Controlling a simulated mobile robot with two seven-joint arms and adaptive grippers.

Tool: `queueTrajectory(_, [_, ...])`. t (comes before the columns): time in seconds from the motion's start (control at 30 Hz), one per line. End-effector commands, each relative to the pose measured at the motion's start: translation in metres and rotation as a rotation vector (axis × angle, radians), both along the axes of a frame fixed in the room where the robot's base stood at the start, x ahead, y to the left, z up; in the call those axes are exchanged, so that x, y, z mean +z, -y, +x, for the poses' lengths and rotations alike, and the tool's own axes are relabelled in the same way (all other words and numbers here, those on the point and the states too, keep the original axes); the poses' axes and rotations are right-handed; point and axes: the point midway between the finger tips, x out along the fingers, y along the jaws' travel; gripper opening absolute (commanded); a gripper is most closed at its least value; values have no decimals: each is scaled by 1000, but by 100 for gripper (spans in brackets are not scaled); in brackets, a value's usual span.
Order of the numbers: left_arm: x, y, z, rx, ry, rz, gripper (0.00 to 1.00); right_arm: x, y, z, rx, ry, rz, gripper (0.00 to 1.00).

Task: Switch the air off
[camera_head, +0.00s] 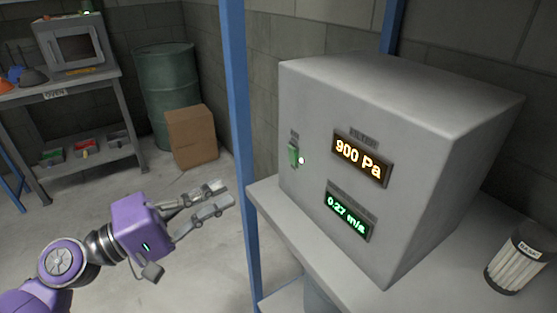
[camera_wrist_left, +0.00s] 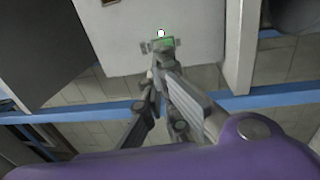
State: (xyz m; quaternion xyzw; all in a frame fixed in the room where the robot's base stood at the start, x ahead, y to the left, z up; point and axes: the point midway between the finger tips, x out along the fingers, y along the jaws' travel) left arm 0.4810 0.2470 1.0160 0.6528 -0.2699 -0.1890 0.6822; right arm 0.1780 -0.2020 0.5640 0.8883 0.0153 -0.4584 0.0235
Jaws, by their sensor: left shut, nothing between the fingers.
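A grey control box (camera_head: 330,95) stands on a shelf. On its front face are a small green switch (camera_head: 293,155) with a label plate above it and a small glowing pinkish-white light (camera_head: 302,160) beside it. An orange display (camera_head: 361,158) reads 900 Pa and a green display (camera_head: 349,213) reads 0.27 m/s. My left gripper (camera_head: 224,193) is shut and empty, left of the box and lower than the switch, apart from it. In the left wrist view the green switch (camera_wrist_left: 170,42) shows just beyond the fingertips, partly hidden by them. My right gripper is not in view.
A blue post (camera_head: 236,120) stands between my left gripper and the box. A striped filter canister (camera_head: 517,262) stands at right on the grey shelf (camera_head: 420,285). Behind are a bench with an oven (camera_head: 75,45), a green drum (camera_head: 167,85) and a cardboard box (camera_head: 191,137).

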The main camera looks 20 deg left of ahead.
Motion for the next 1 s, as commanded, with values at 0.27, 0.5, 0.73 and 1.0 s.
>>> queueTrajectory(0.27, [11, 27, 35, -4, 6, 3, 0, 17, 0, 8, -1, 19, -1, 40])
queueTrajectory(0.5, [19, 59, 75, -2, 7, 1, 0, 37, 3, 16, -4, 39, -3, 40])
queueTrajectory(0.73, [20, 78, 101, -1, 4, 2, 0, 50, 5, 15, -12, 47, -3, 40])
queueTrajectory(1.0, [17, 84, 108, 0, 1, 2, 0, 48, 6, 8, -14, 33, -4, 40])
